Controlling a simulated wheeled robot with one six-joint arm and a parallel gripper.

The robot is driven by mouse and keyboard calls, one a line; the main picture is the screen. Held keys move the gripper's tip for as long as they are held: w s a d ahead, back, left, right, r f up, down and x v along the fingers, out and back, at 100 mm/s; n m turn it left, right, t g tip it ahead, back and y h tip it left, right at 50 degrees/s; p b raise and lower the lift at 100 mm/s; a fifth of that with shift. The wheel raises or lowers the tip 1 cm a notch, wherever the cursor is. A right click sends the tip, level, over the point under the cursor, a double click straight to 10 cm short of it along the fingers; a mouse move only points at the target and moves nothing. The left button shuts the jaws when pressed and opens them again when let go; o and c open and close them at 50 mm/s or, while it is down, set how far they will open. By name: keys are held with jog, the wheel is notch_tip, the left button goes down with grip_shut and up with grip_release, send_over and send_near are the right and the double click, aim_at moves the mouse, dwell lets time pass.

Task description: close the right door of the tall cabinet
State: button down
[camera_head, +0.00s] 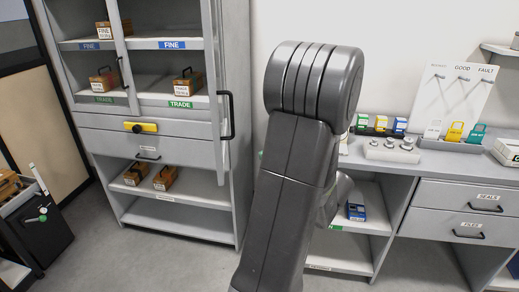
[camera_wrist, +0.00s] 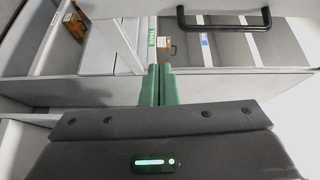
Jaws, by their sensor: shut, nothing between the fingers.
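The tall grey cabinet (camera_head: 185,148) stands left of centre in the head view. Its right door (camera_head: 216,70) is swung out from the front and appears nearly edge-on, with a black bar handle (camera_head: 231,115). The left door (camera_head: 121,45) seems to lie against the front. In the wrist view, a black handle (camera_wrist: 225,27) crosses the top, right of my gripper (camera_wrist: 159,86). The green fingers are together and empty, near a pale door or frame edge; I cannot tell whether they touch it. In the head view my arm hides the gripper.
A counter with drawers (camera_head: 470,198) stands to the right of my arm. A display board (camera_head: 455,90) and small padlocks are on it. A dark cart (camera_head: 40,235) stands at the lower left. Open floor (camera_head: 150,265) lies before the cabinet.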

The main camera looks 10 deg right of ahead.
jog(key=s+a+p+x, duration=0.1)
jog(key=a+p+x, duration=0.1)
jog(key=x, duration=1)
jog(key=shift+s, duration=0.35)
